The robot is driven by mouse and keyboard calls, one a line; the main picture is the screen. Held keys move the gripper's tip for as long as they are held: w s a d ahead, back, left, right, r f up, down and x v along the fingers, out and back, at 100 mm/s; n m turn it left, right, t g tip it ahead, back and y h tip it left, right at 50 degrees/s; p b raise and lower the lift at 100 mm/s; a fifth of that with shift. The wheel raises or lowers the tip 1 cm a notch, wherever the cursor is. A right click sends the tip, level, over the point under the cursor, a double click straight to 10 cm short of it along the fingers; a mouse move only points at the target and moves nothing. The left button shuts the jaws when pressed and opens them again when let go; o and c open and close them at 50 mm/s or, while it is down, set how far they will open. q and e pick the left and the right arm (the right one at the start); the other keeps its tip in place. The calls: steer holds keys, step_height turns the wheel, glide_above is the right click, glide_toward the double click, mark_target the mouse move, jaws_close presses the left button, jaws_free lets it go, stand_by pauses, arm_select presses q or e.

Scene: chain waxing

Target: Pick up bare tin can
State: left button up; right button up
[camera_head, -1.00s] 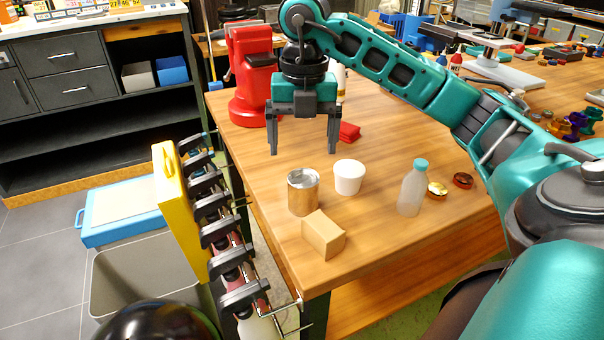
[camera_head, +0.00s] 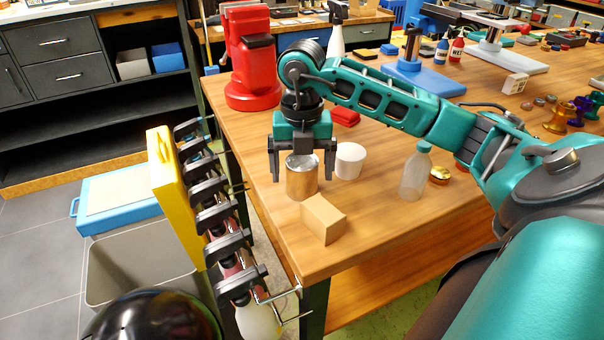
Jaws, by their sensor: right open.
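The bare tin can (camera_head: 302,183) is a shiny metal cylinder standing upright near the left edge of the wooden workbench (camera_head: 375,235). My right gripper (camera_head: 302,178) points down just above and around the can. Its fingers are spread, one to the left of the can and one to the right. The can shows between the open fingers, and its top lies close under the gripper. I cannot tell whether a finger touches it. My left gripper is not in view.
A cardboard box (camera_head: 323,220) sits close in front of the can. A white tub (camera_head: 349,161) stands just right of it. Black clamps line the bench's left side by a yellow case (camera_head: 174,190).

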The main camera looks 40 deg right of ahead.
step_height(320, 180, down, 2)
steer(key=shift+f, duration=0.1)
steer(key=shift+c, duration=0.7)
steer(key=c, duration=1)
steer(key=shift+o, duration=0.2)
